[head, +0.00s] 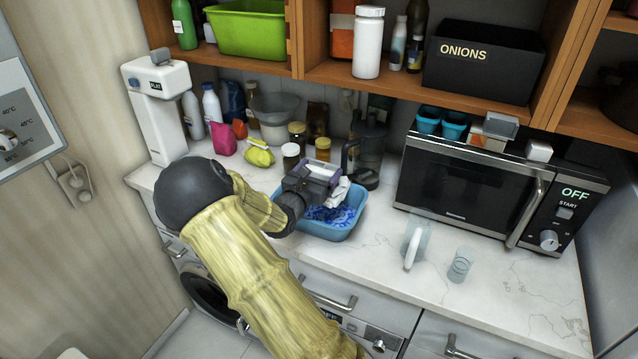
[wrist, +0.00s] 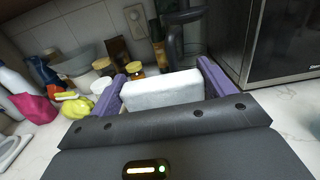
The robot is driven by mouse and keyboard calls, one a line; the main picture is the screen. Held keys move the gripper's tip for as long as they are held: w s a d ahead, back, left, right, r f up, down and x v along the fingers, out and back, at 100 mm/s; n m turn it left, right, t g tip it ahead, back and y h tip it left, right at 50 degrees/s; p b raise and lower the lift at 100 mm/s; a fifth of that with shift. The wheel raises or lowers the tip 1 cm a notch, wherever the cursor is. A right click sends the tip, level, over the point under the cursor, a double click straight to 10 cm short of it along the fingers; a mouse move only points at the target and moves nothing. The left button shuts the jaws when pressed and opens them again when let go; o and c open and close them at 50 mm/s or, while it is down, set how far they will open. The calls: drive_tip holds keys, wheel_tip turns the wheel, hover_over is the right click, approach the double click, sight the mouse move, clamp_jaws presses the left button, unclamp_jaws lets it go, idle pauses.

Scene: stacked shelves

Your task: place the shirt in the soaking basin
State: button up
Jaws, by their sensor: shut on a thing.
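The soaking basin (head: 345,232) is a light blue tub on the counter, left of the microwave. A blue and white patterned mass (head: 330,214) lies in it; I cannot tell whether it is cloth or water. My gripper (head: 322,179) is over the basin, its purple fingers shut on a white piece that looks like the folded shirt (head: 339,192). In the wrist view the white shirt (wrist: 162,88) shows as a block between the two fingers. The gripper hides part of the basin, and I cannot tell whether the shirt touches what is inside.
Jars (head: 291,156) and a blender (head: 367,150) stand close behind the basin. The microwave (head: 470,185) is to the right. A clear jug (head: 415,243) and a glass (head: 460,265) stand on the counter in front of it. A shelf (head: 390,85) overhangs the back. The counter's front right is clear.

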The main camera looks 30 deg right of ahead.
wheel_tip(320, 180, down, 4)
drive_tip(key=shift+r+p, duration=0.1)
drive_tip(key=shift+p, duration=0.25)
drive_tip(key=shift+f, duration=0.2)
drive_tip(key=shift+f+b, duration=0.3)
drive_tip(key=shift+b, duration=0.05)
drive_tip(key=shift+s+f, duration=0.15)
drive_tip(key=shift+f, duration=0.1)
